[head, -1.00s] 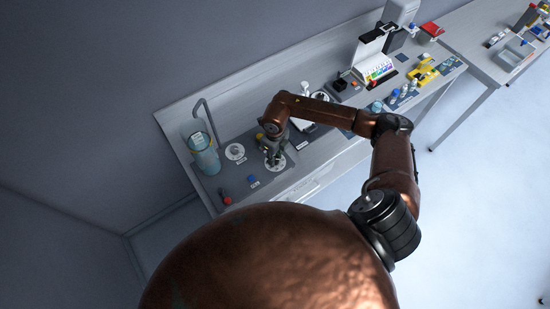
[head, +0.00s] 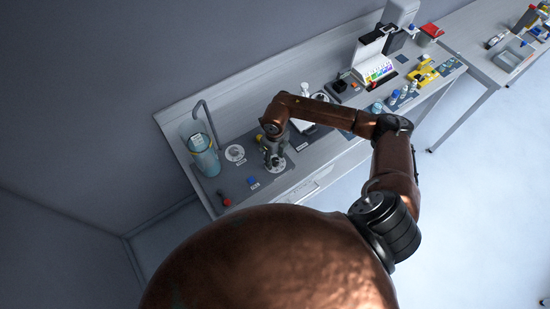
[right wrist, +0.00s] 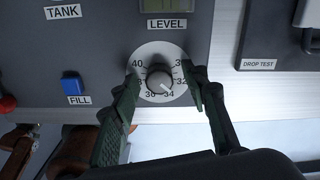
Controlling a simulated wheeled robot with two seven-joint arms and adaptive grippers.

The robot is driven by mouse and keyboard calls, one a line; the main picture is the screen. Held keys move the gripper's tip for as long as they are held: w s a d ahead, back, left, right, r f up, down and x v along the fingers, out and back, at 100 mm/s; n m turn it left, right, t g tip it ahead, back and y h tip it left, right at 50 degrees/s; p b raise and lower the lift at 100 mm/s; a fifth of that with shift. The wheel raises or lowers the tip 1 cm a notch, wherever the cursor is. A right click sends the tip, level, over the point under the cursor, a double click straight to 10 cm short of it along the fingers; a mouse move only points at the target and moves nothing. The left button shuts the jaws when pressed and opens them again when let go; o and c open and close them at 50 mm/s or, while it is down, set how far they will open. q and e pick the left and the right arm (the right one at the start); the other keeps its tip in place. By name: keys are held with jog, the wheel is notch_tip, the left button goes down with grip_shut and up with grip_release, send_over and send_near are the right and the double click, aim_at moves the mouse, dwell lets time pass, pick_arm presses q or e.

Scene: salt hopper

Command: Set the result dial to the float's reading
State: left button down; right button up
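The result dial is a dark round knob (right wrist: 159,80) on a white disc with printed numbers; 40, 32 and 34 are readable, others are partly covered. Its white mark points lower right, toward 34. My right gripper (right wrist: 161,74) is open, one green finger on each side of the knob, with gaps between. In the head view my right gripper (head: 273,160) is over the dial and hides most of it. The clear tank (head: 204,157) with bluish liquid stands at left; its float and reading are too small to make out. My left gripper is not in view.
A LEVEL label (right wrist: 166,23) sits above the dial, below a partly visible display. A blue FILL button (right wrist: 72,83) is to its left, and a red knob (head: 227,201) is near the bench's left end. A DROP TEST panel is at right.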

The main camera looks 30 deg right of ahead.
aim_at(275, 160)
notch_tip(275, 160, up, 12)
dwell(0.7)
dwell(0.4)
